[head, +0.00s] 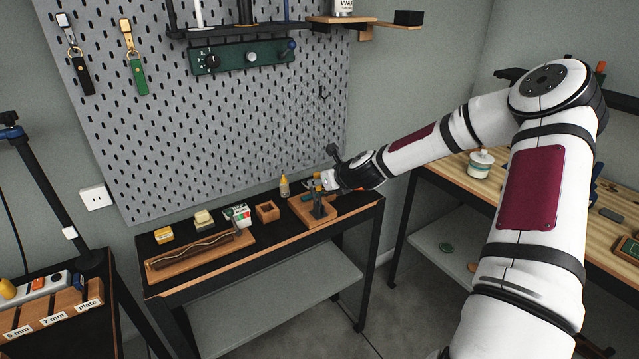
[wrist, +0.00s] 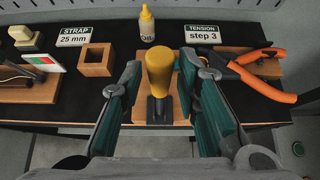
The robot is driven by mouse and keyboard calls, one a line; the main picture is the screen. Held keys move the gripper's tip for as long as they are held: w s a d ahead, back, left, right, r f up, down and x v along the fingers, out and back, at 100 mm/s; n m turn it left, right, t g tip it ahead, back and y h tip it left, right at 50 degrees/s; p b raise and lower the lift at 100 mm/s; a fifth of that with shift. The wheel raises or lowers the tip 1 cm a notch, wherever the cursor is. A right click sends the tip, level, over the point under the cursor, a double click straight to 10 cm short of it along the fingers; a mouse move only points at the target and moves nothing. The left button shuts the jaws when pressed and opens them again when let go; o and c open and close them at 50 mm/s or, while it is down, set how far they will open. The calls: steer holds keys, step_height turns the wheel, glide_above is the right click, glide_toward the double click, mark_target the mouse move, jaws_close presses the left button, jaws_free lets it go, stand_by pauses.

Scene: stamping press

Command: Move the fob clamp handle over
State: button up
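The fob clamp handle (wrist: 160,70) is a yellow grip standing upright on a dark metal clamp (wrist: 160,107), fixed to a wooden block (wrist: 182,112). In the head view the clamp (head: 318,207) is near the right end of the black bench. My gripper (wrist: 161,66) is open, with one green-padded finger on each side of the yellow handle. Gaps show between the handle and both fingers in the wrist view. In the head view my gripper (head: 328,180) comes in from the right, partly covering the handle.
Orange-handled pliers (wrist: 262,82) lie right of the clamp, close to the right finger. A small bottle (wrist: 147,24) stands behind it. An open wooden box (wrist: 97,60) is to the left. Label cards stand along the back, below the pegboard (head: 200,110).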

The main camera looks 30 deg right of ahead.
steer(key=c, duration=0.4)
steer(key=shift+s+r, duration=0.1)
steer(key=shift+r, duration=0.05)
steer(key=shift+c, duration=0.3)
steer(key=s+p, duration=0.2)
steer(key=shift+s, duration=0.4)
steer(key=s+p, duration=0.1)
steer(key=s+f+p, duration=0.1)
steer(key=shift+s+d+f, duration=0.1)
steer(key=shift+s, duration=0.3)
